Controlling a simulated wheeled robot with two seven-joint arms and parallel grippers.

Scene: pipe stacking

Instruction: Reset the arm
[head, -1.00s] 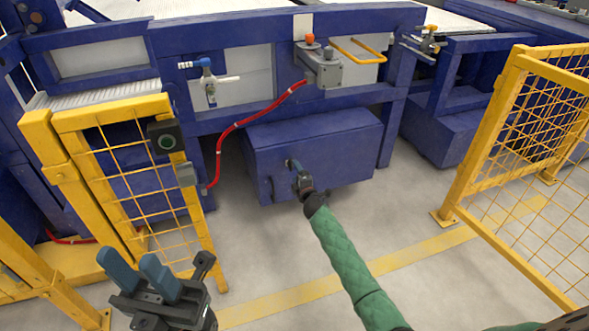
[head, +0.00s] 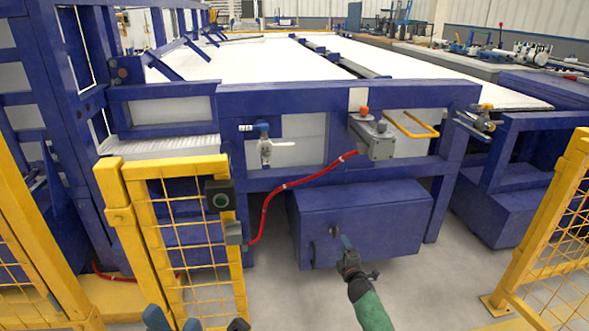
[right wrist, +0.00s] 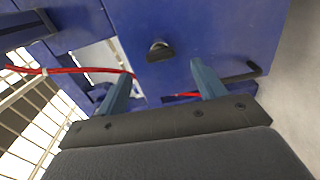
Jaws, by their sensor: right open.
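My right arm in its green sleeve reaches up from the lower edge of the head view. Its gripper (head: 342,243) is in front of the blue box (head: 385,215) under the conveyor frame. In the right wrist view the fingers of this gripper (right wrist: 161,82) stand wide apart with nothing between them. A dark handle (right wrist: 160,51) on the blue box face lies beyond the fingertips. Only the fingertips of my left gripper (head: 172,321) show at the bottom left of the head view. They are apart and empty, and the rest is cut off.
Another yellow fence (head: 545,230) stands at right. A red hose (head: 270,200) runs along the blue frame (head: 240,103). Grey floor (head: 440,280) is open between the box and right fence.

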